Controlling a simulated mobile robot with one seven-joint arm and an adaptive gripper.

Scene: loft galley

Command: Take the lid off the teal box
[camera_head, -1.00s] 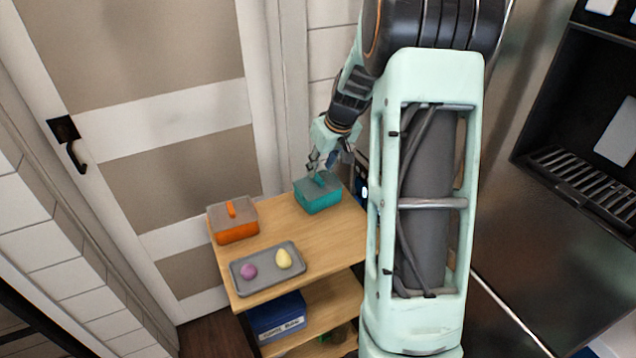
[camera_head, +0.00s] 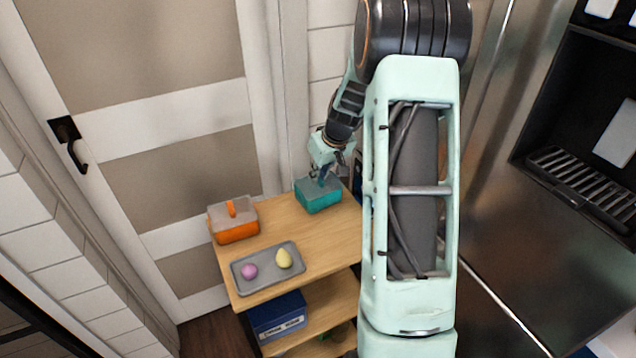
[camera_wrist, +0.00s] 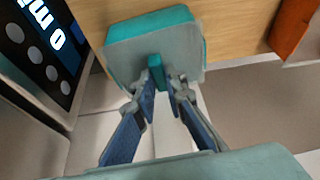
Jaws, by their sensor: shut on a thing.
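The teal box (camera_head: 319,201) stands at the back right of the wooden shelf top. Its grey lid (camera_wrist: 180,52) with a teal handle (camera_wrist: 156,66) sits on it in the wrist view. My gripper (camera_head: 323,178) is directly above the lid, pointing down. In the wrist view my gripper (camera_wrist: 160,82) has its blue-padded fingers on both sides of the handle, shut on it. The lid appears to rest on the box; I see no clear gap between them.
An orange box (camera_head: 236,230) with a grey lid stands to the left. A grey tray (camera_head: 240,284) near the front holds a purple piece (camera_head: 249,271) and a yellow piece (camera_head: 284,258). A blue bin (camera_head: 277,320) is on the shelf below. A door and wall are close behind.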

